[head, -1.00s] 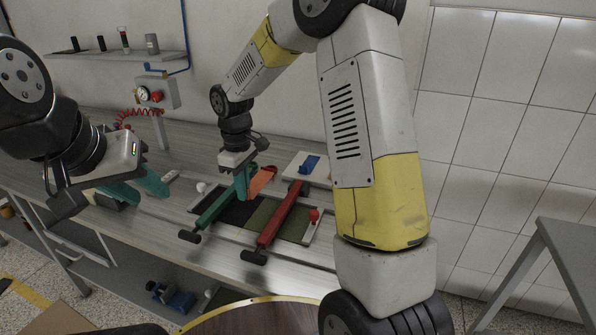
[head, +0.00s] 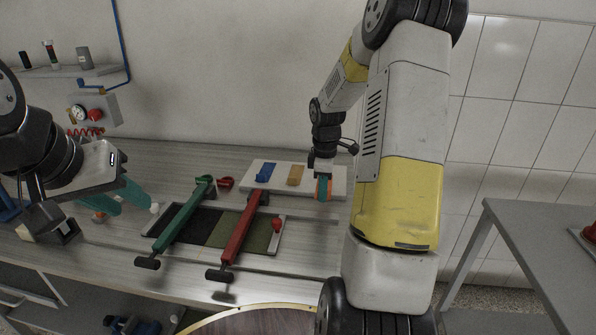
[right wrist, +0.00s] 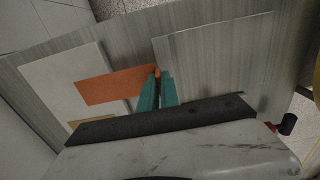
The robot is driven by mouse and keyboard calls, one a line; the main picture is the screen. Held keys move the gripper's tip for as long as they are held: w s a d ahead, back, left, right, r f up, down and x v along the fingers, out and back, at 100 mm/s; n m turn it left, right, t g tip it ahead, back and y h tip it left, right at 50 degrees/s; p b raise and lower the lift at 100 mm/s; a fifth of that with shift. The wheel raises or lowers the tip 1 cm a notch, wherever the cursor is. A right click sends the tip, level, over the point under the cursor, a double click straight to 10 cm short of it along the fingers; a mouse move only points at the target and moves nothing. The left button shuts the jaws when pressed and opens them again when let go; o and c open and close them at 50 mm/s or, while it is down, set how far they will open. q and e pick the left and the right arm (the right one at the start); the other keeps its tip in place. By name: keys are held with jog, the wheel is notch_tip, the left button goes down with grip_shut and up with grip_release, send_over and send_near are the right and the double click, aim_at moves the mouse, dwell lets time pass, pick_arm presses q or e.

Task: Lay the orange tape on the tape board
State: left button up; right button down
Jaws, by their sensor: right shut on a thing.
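My right gripper (head: 324,189) is shut on the orange tape (right wrist: 112,85), a flat orange strip that sticks out to the left of the teal fingers in the right wrist view. The white tape board (head: 333,174) lies at the back of the bench, with a blue piece (head: 266,173) and a tan patch (head: 295,175) on it. In the right wrist view, the far part of the tape overlaps the board (right wrist: 55,75) and the near part extends past its edge. Contact with the board cannot be told. My left gripper (head: 122,197) is open and empty at the left.
A frame with dark and olive panels (head: 214,227) lies in front of the board. A green bar (head: 177,219) and a red bar (head: 240,228) cross it. A gauge box (head: 92,112) stands at the back left. A grey table (head: 540,235) is at the right.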

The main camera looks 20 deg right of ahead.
jog(key=w+d, duration=0.2)
jog(key=w, duration=0.2)
jog(key=w+d+f, duration=0.1)
jog(key=w+d, duration=0.1)
jog(key=w, duration=0.2)
jog(key=w+d, duration=0.2)
jog(key=w, duration=0.2)
jog(key=shift+w+f, duration=0.2)
jog(key=shift+w, duration=0.1)
jog(key=shift+f, duration=1.7)
jog(key=shift+f, duration=0.15)
jog(key=c, duration=1.6)
grip_release()
